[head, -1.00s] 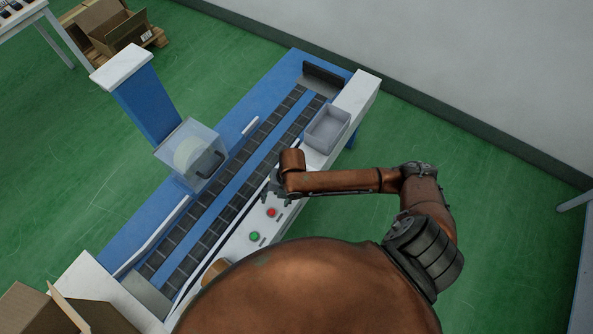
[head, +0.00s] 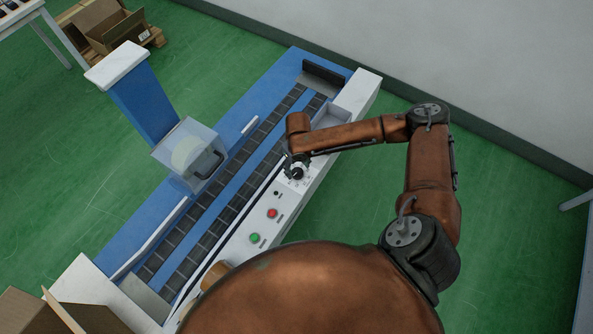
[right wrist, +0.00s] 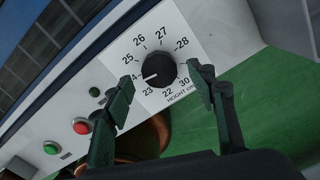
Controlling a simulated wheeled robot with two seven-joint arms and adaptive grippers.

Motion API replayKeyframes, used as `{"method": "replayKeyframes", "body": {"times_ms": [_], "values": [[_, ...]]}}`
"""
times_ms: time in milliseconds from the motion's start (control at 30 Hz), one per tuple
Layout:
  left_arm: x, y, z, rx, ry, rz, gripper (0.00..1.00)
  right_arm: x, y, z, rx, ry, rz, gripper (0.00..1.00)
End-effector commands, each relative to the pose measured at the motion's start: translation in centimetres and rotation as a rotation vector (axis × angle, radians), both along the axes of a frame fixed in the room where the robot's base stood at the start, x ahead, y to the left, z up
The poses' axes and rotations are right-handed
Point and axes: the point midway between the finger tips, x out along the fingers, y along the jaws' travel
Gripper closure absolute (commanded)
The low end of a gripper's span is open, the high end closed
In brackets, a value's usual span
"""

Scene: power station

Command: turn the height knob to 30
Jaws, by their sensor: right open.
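The height knob (right wrist: 159,69) is a round black knob on a white dial plate (right wrist: 190,63) in the right wrist view. The plate is marked "HEIGHT" with numbers from 22 to 30. The knob's white line points between the 23 and 24 marks. My right gripper (right wrist: 160,75) is open, with one finger on each side of the knob; I cannot tell whether either touches it. In the head view my right gripper (head: 291,163) is over the white control panel (head: 245,222) beside the conveyor. My left gripper is not in view.
Red (head: 272,213) and green (head: 255,238) buttons and a small black button (right wrist: 95,92) lie along the panel. A grey tray (head: 334,113), partly behind my arm, sits farther along. A clear guard (head: 187,153) stands across the conveyor. Green floor is free at right.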

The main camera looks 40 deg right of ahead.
Motion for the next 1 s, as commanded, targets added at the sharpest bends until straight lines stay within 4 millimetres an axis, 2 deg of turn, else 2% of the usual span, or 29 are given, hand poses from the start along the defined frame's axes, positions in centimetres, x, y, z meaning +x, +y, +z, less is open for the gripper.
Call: {"method": "replayKeyframes", "body": {"times_ms": [33,133,433,1000], "values": [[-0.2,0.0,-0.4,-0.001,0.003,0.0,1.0,0.0,0.0,-1.1,0.001,0.002,0.0,0.49],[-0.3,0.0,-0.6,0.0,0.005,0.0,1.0,-0.1,0.0,-2.1,0.001,0.002,-0.001,0.49],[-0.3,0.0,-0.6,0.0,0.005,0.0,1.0,0.0,0.0,-2.3,0.0,-0.001,-0.001,0.49],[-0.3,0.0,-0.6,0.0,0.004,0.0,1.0,0.0,0.0,-2.3,0.0,-0.001,-0.001,0.88]]}}
